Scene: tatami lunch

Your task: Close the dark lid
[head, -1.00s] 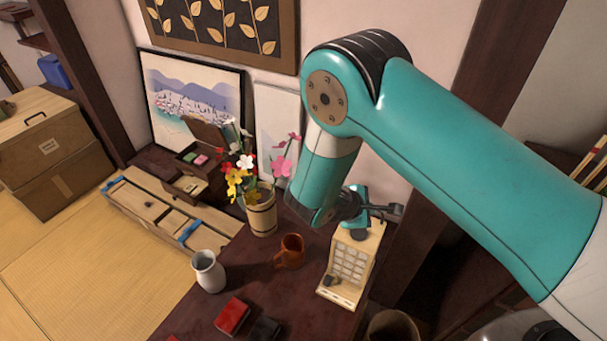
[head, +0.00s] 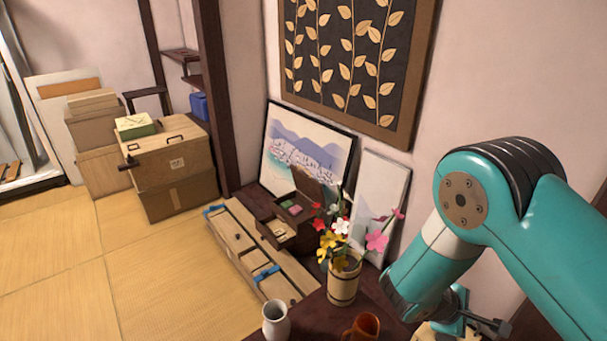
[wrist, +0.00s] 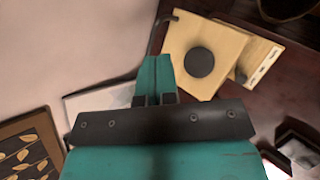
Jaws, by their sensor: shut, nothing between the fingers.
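The dark lid (head: 309,185) stands raised at the back of a small dark wooden box (head: 283,221) in the head view. Pink and green items show inside the open top. A drawer (head: 273,232) with a lighter inside sticks out at the box's front. My gripper (head: 492,326) is low at the right of the head view, well to the right of the box and apart from it. Its fingers (wrist: 155,78) are together and empty in the wrist view. The lid is not in the wrist view.
A wooden vase (head: 342,287) of flowers stands between my gripper and the box. A white jug (head: 275,322) and a brown mug (head: 363,329) are in front. A light wooden stand (wrist: 204,45) is close to my gripper. Pictures lean on the wall behind.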

